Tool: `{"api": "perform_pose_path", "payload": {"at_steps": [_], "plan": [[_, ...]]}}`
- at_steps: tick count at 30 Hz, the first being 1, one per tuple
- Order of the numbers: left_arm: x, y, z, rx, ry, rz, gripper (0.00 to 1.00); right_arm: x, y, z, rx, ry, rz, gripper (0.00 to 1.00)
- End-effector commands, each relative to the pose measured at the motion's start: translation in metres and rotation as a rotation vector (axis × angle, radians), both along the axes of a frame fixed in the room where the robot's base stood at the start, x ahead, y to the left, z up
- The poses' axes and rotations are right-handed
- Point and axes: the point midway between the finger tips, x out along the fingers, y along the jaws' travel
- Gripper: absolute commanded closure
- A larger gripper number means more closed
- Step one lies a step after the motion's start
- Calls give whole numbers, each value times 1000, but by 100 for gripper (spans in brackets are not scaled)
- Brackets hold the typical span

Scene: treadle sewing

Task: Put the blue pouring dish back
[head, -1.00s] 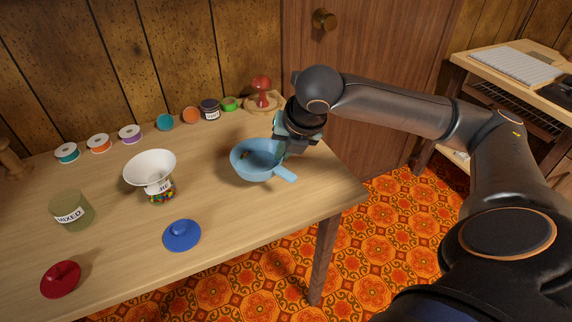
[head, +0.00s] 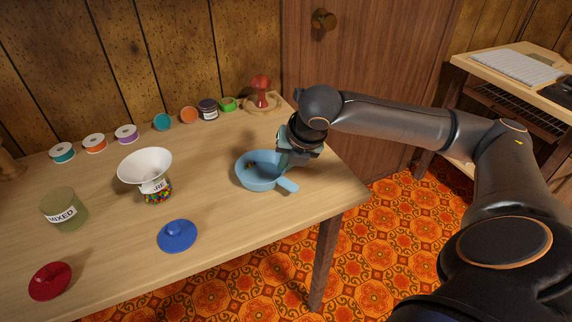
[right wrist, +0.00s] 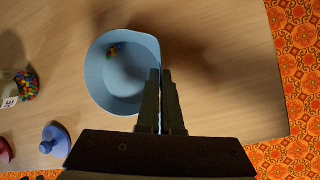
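The blue pouring dish (head: 258,178) is a shallow light-blue bowl with a stub handle pointing to the lower right. It is upright at the right part of the table, on it or just above it; I cannot tell which. A few coloured beads lie inside. My right gripper (head: 286,160) is at its right rim. In the right wrist view the fingers (right wrist: 161,75) are close together on the wall of the dish (right wrist: 100,85), with a thin blue strip between them. The handle is hidden there. My left gripper is not in view.
A white funnel (head: 145,165) sits on a jar of coloured beads (head: 158,194). A MIXED jar (head: 65,210), a blue lid (head: 177,236) and a red lid (head: 50,281) stand left. Spools and small pots line the back, with a red mushroom-shaped thing (head: 261,90) on a wooden base.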

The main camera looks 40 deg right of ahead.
Motion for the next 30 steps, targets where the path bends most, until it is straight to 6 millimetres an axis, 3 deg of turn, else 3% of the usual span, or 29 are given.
{"api": "perform_pose_path", "payload": {"at_steps": [10,19,30], "plan": [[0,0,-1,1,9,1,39,0,0,-1,-1,1,0,100],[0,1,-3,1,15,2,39,0,0,-1,-1,1,0,67],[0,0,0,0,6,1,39,-1,0,4,-1,-1,0,67]]}}
